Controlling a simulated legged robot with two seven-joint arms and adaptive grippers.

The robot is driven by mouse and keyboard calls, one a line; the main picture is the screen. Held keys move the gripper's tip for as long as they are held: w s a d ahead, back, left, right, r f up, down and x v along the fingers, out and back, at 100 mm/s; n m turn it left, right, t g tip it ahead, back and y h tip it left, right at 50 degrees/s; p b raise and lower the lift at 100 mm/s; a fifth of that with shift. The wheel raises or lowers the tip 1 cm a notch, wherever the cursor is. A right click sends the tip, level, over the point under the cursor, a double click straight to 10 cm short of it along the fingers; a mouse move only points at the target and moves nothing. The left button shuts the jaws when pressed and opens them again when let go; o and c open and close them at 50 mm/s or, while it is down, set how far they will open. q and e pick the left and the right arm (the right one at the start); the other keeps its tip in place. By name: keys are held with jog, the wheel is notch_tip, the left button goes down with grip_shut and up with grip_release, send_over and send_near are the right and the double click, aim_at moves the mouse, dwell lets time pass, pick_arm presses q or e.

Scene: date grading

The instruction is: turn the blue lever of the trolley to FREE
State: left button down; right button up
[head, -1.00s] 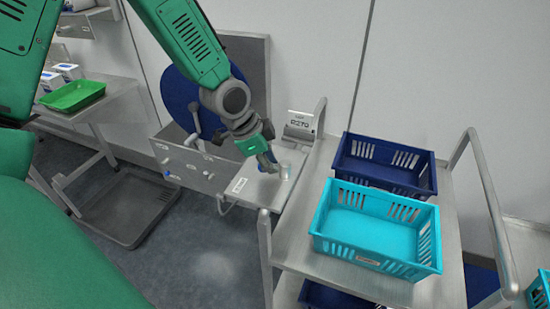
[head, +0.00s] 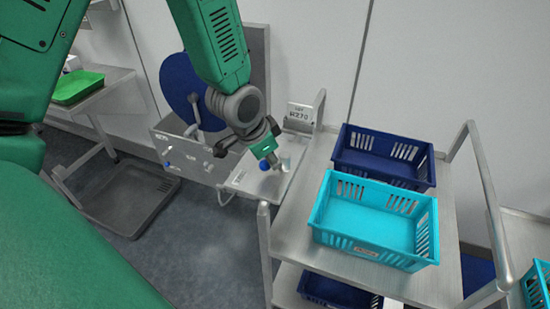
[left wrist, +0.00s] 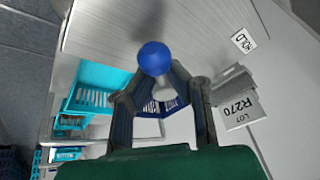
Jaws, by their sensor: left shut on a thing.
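The lever's blue ball knob (head: 264,165) shows just below my left gripper (head: 272,160), over a pale metal plate beside the trolley (head: 290,242). In the left wrist view the blue knob (left wrist: 154,58) sits at the fingertips of my left gripper (left wrist: 158,82), which is shut on the lever. The fingers hide much of the lever's shaft, and I cannot read which setting it points to. A small label (left wrist: 243,41) lies on the plate. My right gripper is not in view.
A cyan crate (head: 325,215) and a dark blue crate (head: 340,160) stand on the trolley's top shelf. A lot placard (head: 299,115) stands behind the plate. A metal box (head: 190,160) is to the left. A green tray (head: 78,86) rests on the left table.

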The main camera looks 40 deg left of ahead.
aim_at(263, 166)
pick_arm(q)
jog(key=shift+s+a+f, duration=0.2)
jog(key=shift+s+f, duration=0.1)
jog(key=shift+s, duration=0.05)
jog(key=c, duration=1.3)
grip_release()
jog(key=shift+w+a, duration=0.2)
jog(key=shift+a, duration=0.25)
jog(key=shift+r, duration=0.35)
jog(key=v, duration=0.4)
jog(key=d+v, duration=0.1)
jog(key=v, duration=0.1)
jog(key=shift+r, duration=0.1)
jog(key=r, duration=0.1)
jog(key=s+a+r, duration=0.1)
jog(key=r, duration=0.1)
jog(key=s+r, duration=0.1)
jog(key=shift+a+r, duration=0.15)
jog(key=shift+a, duration=0.25)
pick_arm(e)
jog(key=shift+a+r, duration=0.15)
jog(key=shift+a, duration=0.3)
